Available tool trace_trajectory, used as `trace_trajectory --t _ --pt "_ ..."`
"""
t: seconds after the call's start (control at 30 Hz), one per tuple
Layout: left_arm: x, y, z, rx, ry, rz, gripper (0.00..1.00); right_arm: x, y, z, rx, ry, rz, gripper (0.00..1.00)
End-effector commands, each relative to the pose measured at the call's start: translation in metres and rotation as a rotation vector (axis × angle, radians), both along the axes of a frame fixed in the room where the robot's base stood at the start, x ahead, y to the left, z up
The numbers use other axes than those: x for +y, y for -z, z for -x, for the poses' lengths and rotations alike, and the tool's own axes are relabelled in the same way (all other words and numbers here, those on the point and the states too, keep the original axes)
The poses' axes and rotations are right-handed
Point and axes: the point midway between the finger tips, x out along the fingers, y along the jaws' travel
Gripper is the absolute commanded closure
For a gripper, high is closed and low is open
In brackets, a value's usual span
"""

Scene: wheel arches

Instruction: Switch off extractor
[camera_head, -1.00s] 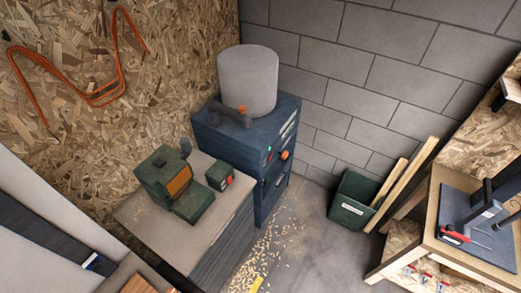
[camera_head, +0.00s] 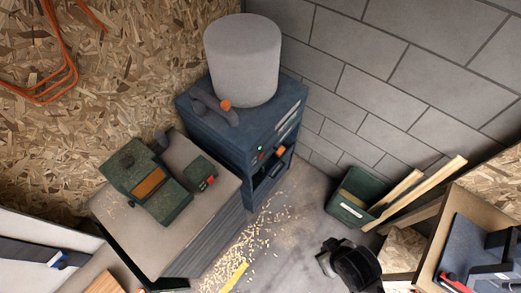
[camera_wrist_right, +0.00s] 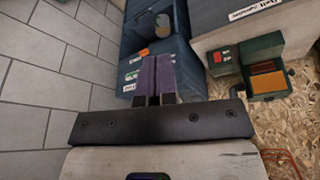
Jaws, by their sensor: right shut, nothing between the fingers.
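The extractor is a dark blue cabinet (camera_head: 225,130) with a pale grey drum (camera_head: 243,60) on top, at the upper middle of the head view. A green button (camera_head: 260,149) and a small red one sit on its front, beside an orange part (camera_head: 280,151). My right gripper (camera_head: 338,252) is a black shape at the bottom, right of and apart from the cabinet; its fingertips are unclear there. In the right wrist view its purple fingers (camera_wrist_right: 157,78) are shut and empty, overlapping the blue cabinet (camera_wrist_right: 130,45). The green button (camera_wrist_right: 132,75) shows left of them. My left gripper is not in view.
A green sander (camera_head: 150,185) with a small red-buttoned switch box (camera_head: 201,175) stands on the bench left of the cabinet. A green bin (camera_head: 355,200) with wood strips stands by the block wall. A workbench (camera_head: 430,240) is at right. Shavings litter the floor between.

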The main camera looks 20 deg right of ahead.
Motion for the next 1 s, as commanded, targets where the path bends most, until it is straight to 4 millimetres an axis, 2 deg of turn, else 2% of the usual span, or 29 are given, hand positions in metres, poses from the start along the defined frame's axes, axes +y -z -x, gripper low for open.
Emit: trace_trajectory --t 0.37,0.47,0.53,0.67,0.8,1.0 --pt "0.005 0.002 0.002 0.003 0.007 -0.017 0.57 0.004 0.003 0.002 0.006 0.003 -0.011 1.0" --pt "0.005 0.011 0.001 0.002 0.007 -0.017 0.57 0.002 0.014 -0.006 -0.02 -0.008 0.002 1.0" --pt "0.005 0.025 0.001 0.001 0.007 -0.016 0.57 0.0 0.03 -0.019 -0.061 -0.027 0.019 1.0" --pt "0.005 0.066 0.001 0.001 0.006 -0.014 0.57 -0.006 0.075 -0.059 -0.193 -0.087 0.075 1.0" --pt "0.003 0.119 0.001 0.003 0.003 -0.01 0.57 -0.013 0.126 -0.117 -0.387 -0.185 0.168 1.0" --pt "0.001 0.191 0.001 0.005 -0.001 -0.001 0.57 -0.022 0.182 -0.196 -0.667 -0.348 0.316 1.0"
